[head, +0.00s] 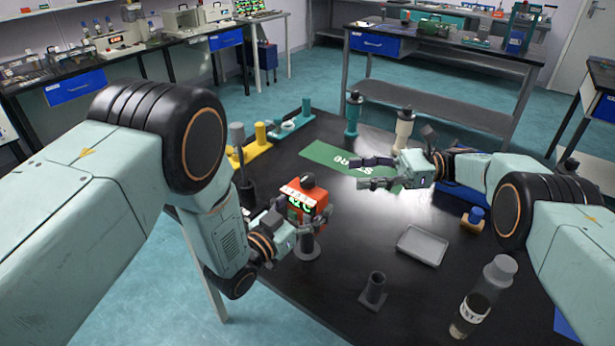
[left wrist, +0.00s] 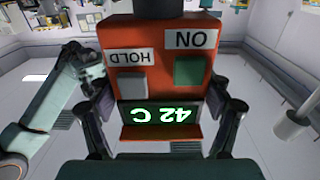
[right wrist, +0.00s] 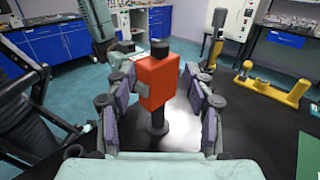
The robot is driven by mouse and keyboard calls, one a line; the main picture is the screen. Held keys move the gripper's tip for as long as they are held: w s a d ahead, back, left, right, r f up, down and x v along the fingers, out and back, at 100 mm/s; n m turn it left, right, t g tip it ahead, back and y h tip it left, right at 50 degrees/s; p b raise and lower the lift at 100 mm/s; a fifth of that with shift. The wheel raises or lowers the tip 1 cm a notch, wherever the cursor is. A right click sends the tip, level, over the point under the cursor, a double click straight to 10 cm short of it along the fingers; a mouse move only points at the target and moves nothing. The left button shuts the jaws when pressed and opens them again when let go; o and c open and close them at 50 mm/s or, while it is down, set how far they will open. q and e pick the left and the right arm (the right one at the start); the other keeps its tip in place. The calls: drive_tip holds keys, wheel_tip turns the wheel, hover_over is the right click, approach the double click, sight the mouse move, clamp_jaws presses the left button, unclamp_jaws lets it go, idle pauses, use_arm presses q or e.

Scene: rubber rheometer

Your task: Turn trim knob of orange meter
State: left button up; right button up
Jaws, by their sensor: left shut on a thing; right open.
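The orange meter (head: 296,214) stands near the table's left edge, on a dark round-footed stand (head: 307,246). A black trim knob (head: 308,181) is on its top; it also shows in the right wrist view (right wrist: 160,47). My left gripper (head: 300,222) is shut on the meter's body, with a finger on each side. In the left wrist view the meter (left wrist: 157,55) shows an upside-down green 42 C readout, a HOLD label and an ON label.
A green mat (head: 322,152) lies behind the meter. Yellow (head: 251,152) and teal (head: 291,124) fixtures stand at the back left. A grey tray (head: 422,244), a small dark holder (head: 373,290) and a capped bottle (head: 483,298) occupy the front right. Bare table lies between meter and tray.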

sight(308, 176)
drive_tip(key=a, duration=0.4)
drive_tip(key=s+a, duration=0.1)
drive_tip(key=a, duration=0.6)
drive_tip(key=shift+s+a, duration=0.25)
drive_tip(key=shift+a, duration=0.1)
clamp_jaws()
